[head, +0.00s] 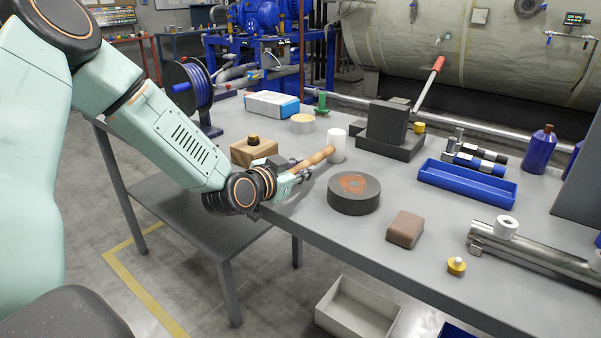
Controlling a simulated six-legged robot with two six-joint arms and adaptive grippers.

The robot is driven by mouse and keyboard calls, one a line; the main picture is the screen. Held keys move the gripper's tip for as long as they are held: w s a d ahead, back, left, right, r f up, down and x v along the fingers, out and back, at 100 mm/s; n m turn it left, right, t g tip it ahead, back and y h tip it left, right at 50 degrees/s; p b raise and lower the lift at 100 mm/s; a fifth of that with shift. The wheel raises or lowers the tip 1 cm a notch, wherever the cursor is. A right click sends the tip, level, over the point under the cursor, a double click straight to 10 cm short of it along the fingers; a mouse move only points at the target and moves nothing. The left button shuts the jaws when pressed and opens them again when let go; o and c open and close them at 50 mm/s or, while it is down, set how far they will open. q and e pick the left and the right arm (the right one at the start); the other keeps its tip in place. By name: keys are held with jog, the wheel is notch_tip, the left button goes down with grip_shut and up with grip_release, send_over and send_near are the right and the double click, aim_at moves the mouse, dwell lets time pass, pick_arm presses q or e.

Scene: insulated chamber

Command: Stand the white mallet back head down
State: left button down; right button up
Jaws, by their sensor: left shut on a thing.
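The mallet has a white cylindrical head (337,145) and a tan wooden handle (313,160). It is near the left edge of the grey table (290,208). The handle slants from the head down to the left, toward my left gripper. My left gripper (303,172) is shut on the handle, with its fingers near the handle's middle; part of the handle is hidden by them. The head's axis looks about upright; I cannot tell whether its lower end touches the table. My right gripper is not in view.
A dark round block (354,195) with a rusty top stands just right of the mallet. A brown block (405,229), blue tray (468,182) and dark stepped block (388,128) lie further right.

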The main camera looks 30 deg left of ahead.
pick_arm(q)
jog(key=c, duration=1.6)
grip_release()
jog(key=o, duration=0.4)
jog(key=shift+s+r, duration=0.15)
jog(key=shift+s, duration=0.15)
jog(key=shift+o, duration=0.2)
jog(key=shift+w, duration=0.25)
jog(key=shift+s, duration=0.45)
jog(key=p+v, duration=0.4)
jog(key=v, duration=0.1)
jog(key=shift+r, duration=0.2)
jog(key=p+v, duration=0.5)
jog(key=p, duration=0.1)
jog(key=shift+s+p, duration=0.6)
jog(key=shift+p, duration=0.1)
